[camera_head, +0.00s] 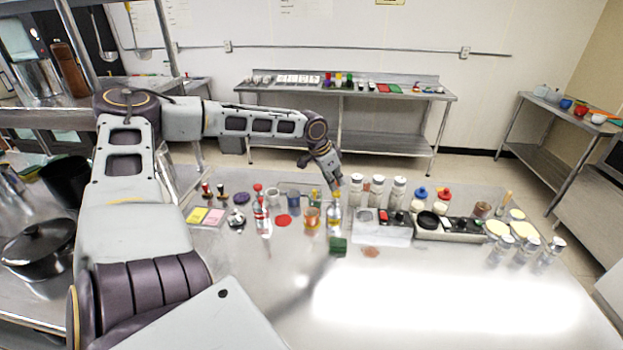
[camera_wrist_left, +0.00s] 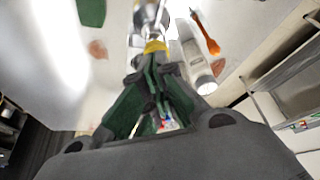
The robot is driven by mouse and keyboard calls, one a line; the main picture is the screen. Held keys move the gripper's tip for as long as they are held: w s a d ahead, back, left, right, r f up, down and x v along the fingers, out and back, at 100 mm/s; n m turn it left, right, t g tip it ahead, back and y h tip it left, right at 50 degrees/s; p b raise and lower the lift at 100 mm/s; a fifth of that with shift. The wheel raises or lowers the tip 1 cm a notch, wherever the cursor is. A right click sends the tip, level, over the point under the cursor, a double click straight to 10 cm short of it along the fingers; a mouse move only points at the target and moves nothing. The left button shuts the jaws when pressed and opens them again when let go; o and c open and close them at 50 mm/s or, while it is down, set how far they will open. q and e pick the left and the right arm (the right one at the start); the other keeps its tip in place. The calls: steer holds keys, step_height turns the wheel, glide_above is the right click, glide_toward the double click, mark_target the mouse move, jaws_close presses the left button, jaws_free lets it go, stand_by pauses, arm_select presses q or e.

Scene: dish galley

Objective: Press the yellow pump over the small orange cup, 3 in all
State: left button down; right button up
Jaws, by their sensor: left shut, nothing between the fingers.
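The yellow pump (camera_head: 334,208) is on a clear bottle with yellowish contents, standing upright on the steel counter. The small orange cup (camera_head: 312,217) stands just left of that bottle in the head view. My left gripper (camera_head: 336,188) is shut and empty, pointing down at the top of the yellow pump. In the left wrist view the yellow pump head (camera_wrist_left: 155,46) shows right at the tips of the shut left gripper (camera_wrist_left: 152,62). I cannot tell whether they touch. The orange cup is not clear in the wrist view. My right gripper is not in view.
A red-topped bottle (camera_head: 261,212) and a red disc (camera_head: 284,220) are to the left. Several white-capped jars (camera_head: 377,190) stand close on the right. A green block (camera_head: 338,246) lies in front. The counter's front right is bare and bright.

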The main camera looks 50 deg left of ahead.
mark_target(336, 192)
arm_select(q)
steer(key=shift+s+f+b, duration=0.1)
steer(key=shift+f+b, duration=1)
steer(key=shift+f, duration=0.4)
steer(key=shift+r, duration=0.1)
stand_by(0.5)
steer(key=shift+r+p, duration=1.1)
steer(key=shift+r, duration=0.3)
steer(key=shift+f+b, duration=0.95)
steer(key=shift+f, duration=0.4)
stand_by(0.5)
steer(key=shift+r+p, duration=0.95)
steer(key=shift+r, duration=0.4)
steer(key=shift+r, duration=0.15)
steer(key=shift+r+p, duration=2.3)
steer(key=shift+r, duration=0.6)
